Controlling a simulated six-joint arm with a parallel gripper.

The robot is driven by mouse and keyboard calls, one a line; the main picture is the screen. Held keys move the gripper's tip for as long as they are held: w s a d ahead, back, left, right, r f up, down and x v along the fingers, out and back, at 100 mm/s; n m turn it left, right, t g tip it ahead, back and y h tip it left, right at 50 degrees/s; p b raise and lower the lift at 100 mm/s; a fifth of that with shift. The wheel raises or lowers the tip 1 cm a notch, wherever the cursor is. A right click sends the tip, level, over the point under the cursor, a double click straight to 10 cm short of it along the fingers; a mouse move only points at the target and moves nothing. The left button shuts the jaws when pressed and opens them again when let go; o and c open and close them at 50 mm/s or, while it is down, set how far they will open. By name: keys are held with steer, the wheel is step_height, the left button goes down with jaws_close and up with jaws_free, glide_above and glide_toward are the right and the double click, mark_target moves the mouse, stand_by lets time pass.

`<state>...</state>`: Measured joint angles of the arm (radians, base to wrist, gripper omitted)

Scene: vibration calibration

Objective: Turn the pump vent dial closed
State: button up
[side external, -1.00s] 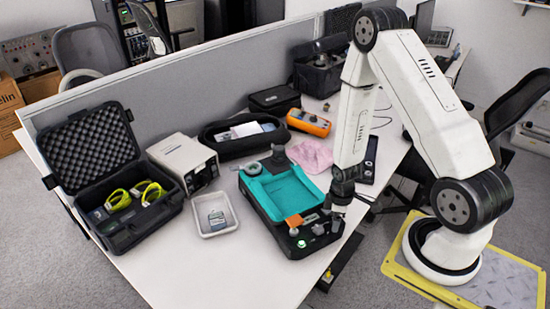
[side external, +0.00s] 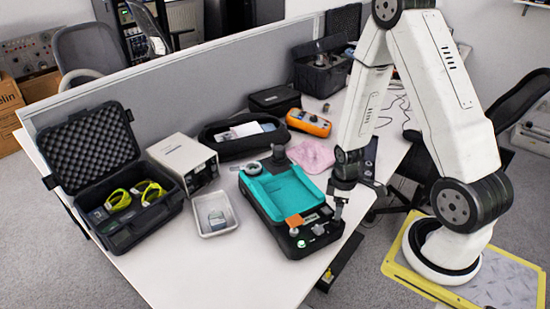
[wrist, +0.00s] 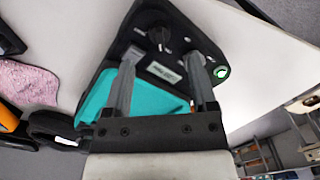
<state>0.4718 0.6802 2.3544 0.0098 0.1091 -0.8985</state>
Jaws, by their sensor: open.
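The pump is a black unit with a teal top (side external: 285,188) on the white table. Its front panel has small controls and a lit green button (side external: 318,230), which also shows in the wrist view (wrist: 221,72). A round black dial (wrist: 160,37) stands on the panel in the wrist view, beyond my fingertips and apart from them. I cannot read its setting. My gripper (wrist: 161,60) is open and empty, with its two fingers spread above the panel. In the side view my gripper (side external: 338,212) is at the panel's right edge.
A grey tray (side external: 232,228) lies left of the pump. An open black case (side external: 95,160), a beige box (side external: 176,150), an orange meter (side external: 309,122) and a pink cloth (side external: 313,155) stand around it. The table's front left is clear.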

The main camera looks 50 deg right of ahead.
steer(key=shift+r, duration=1.15)
steer(key=shift+w+a+r, duration=0.15)
steer(key=shift+r, duration=0.05)
steer(key=w+a+r+m+t, duration=0.2)
steer(key=a+r+m, duration=0.2)
steer(key=a+r, duration=0.8)
steer(key=shift+w+a+r+m+t, duration=0.15)
steer(key=shift+a+r+m+t, duration=0.2)
steer(key=shift+r, duration=0.35)
